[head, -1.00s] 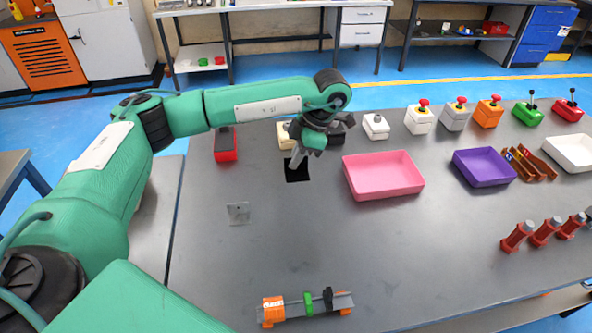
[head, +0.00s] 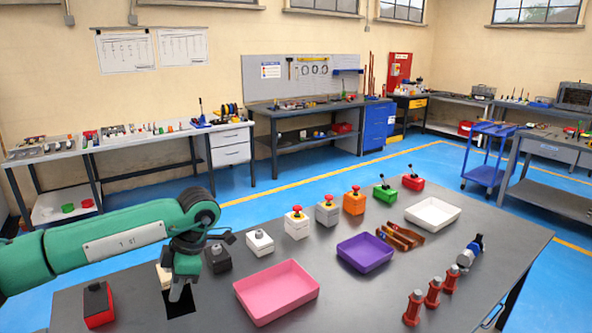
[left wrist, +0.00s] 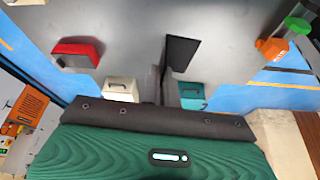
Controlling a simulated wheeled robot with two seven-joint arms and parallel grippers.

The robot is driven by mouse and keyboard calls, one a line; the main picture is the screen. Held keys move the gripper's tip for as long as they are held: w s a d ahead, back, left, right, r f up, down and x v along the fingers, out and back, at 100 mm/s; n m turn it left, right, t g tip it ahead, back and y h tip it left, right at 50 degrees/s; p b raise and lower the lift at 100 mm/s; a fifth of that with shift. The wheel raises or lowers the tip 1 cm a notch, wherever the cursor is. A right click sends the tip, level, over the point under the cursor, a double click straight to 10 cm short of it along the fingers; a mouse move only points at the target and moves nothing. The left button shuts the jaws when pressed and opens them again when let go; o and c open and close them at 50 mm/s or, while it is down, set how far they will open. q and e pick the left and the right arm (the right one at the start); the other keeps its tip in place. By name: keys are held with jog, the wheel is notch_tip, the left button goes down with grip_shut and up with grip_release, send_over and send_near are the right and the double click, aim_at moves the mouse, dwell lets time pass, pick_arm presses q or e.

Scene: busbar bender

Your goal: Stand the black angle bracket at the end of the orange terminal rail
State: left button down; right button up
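My left gripper (head: 181,288) points down over the near left of the table. A dark square patch (head: 180,304) lies beneath its fingertips, partly covered by them. In the left wrist view a black flat shape (left wrist: 181,53) shows just beyond the gripper; it may be the black angle bracket, but I cannot tell its shape or whether the fingers touch it. The finger gap is not clear. The rail's orange end block (left wrist: 273,48) and green piece (left wrist: 297,24) show at the upper right of the left wrist view. The rail is outside the head view. My right gripper is not in view.
A red box (head: 98,305) and a black button box (head: 218,259) stand near the left gripper. A pink tray (head: 276,291), a purple tray (head: 365,253) and a row of button boxes lie to the right. Red-based posts (head: 413,308) stand at the right front.

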aim_at(180, 308)
pick_arm(q)
jog(key=m, duration=0.1)
jog(key=f+m+t, duration=0.1)
jog(key=m, duration=0.1)
jog(key=s+f+m, duration=0.1)
jog(key=shift+d+t+y, duration=0.3)
jog(key=shift+d, duration=0.1)
jog(key=m, duration=0.2)
jog(key=m+t, duration=0.1)
jog(key=shift+s+d+f, duration=0.25)
jog(key=shift+s+f, duration=0.05)
jog(key=shift+f, duration=0.1)
jog(key=s+d+f+m+t+h, duration=0.2)
jog(key=s+d+m+t+h, duration=0.2)
jog(key=m, duration=1.2)
jog(key=shift+s+d+f+m+h, duration=0.15)
jog(key=shift+s+d+m+h, duration=0.2)
jog(key=shift+s+d, duration=0.55)
jog(key=shift+s+a, duration=0.15)
jog(key=shift+s, duration=0.05)
